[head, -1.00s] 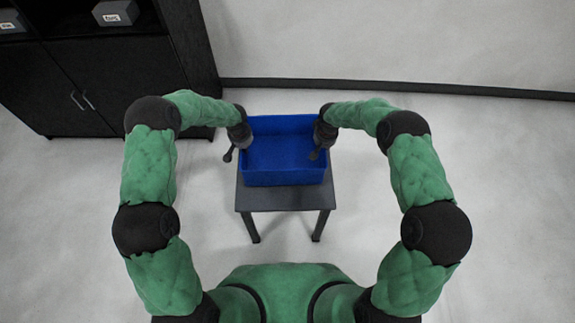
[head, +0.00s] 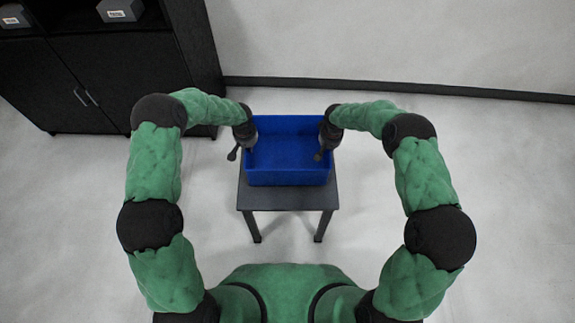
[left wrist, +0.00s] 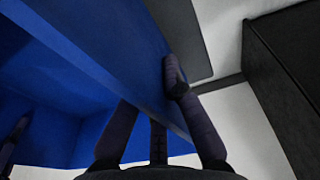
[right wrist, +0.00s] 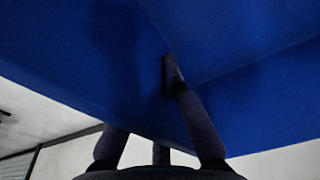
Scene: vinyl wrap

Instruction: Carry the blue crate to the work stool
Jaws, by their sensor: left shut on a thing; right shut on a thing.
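The blue crate (head: 288,150) is upright and looks empty, on or just above the dark work stool (head: 288,196); I cannot tell whether its base touches the top. My left gripper (head: 241,150) is shut on the crate's left wall. In the left wrist view, that blue wall (left wrist: 110,50) runs between the fingers. My right gripper (head: 323,150) is shut on the crate's right wall. In the right wrist view, blue crate surface (right wrist: 120,60) fills most of the picture and one finger lies against it. The crate's underside is hidden.
A black cabinet (head: 120,80) with double doors stands at the back left, with grey boxes (head: 120,10) on its open shelf. A dark baseboard (head: 400,88) runs along the pale wall. The floor right of the stool is clear.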

